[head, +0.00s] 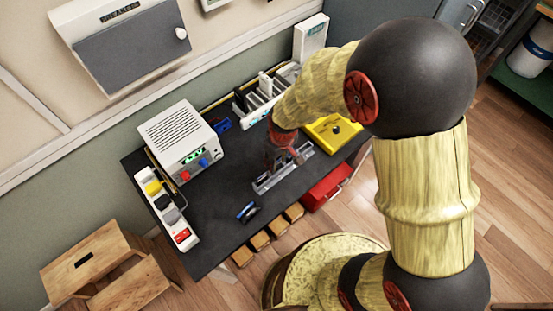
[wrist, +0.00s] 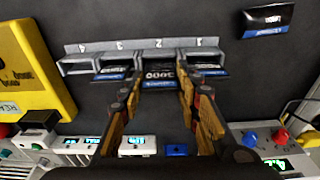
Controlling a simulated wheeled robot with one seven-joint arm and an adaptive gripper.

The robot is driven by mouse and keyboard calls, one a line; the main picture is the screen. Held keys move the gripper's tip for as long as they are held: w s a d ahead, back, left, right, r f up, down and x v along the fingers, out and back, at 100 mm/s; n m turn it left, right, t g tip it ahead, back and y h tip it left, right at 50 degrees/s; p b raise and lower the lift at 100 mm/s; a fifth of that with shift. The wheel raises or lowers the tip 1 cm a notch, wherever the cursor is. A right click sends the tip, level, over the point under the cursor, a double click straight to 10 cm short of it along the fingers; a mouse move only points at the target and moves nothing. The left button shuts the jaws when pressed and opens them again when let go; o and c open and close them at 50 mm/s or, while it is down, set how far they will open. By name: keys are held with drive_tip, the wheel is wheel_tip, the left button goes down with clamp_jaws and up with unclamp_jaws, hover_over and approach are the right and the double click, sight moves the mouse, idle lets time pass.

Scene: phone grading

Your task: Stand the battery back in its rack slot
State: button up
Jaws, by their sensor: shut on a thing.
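The rack (wrist: 145,46) is a grey holder with several numbered slots; it also shows on the dark bench in the head view (head: 268,185). My gripper (wrist: 159,80) is shut on a dark battery (wrist: 160,70) with a white-marked end. The fingers lie on either side of it. This battery lines up with a middle slot; I cannot tell how deep it sits. Other batteries stand in the slots to its left (wrist: 110,74) and right (wrist: 211,70). The leftmost slot looks empty. In the head view my gripper (head: 298,157) is at the rack, its fingertips small and partly hidden.
A loose blue-and-black battery (head: 247,212) lies on the bench, left of the rack. A white power unit (head: 180,140), a power strip (head: 168,210), a yellow device (head: 330,130) and a red box (head: 328,188) surround the rack. Bare bench lies between the power unit and rack.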

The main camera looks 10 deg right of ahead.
drive_tip(key=shift+f+b, duration=0.65)
drive_tip(key=shift+f, duration=0.4)
idle(0.4)
drive_tip(key=o, duration=1.3)
drive_tip(key=shift+r, duration=0.15)
drive_tip(key=r, duration=0.7)
drive_tip(key=s+r, duration=0.1)
drive_tip(key=r, duration=0.3)
drive_tip(key=shift+s+d+r, duration=0.1)
drive_tip(key=shift+d+r, duration=0.2)
drive_tip(key=shift+d, duration=0.1)
drive_tip(key=s+d+r+m+t, duration=0.1)
drive_tip(key=s+d+r+m, duration=0.1)
drive_tip(key=s+d+r, duration=0.2)
drive_tip(key=s+d+r+m+t, duration=0.2)
drive_tip(key=s+d+r, duration=0.2)
drive_tip(key=r, duration=0.5)
drive_tip(key=s+d+r+m+t, duration=0.1)
drive_tip(key=s+d+r+m, duration=0.1)
drive_tip(key=s+d+r, duration=0.3)
drive_tip(key=shift+s+r+m+h, duration=0.15)
drive_tip(key=shift+r+m+h, duration=0.05)
drive_tip(key=shift+r, duration=0.4)
drive_tip(key=shift+s+r+m+h, duration=0.15)
drive_tip(key=shift+r+m+h, duration=0.05)
drive_tip(key=shift+r, duration=0.4)
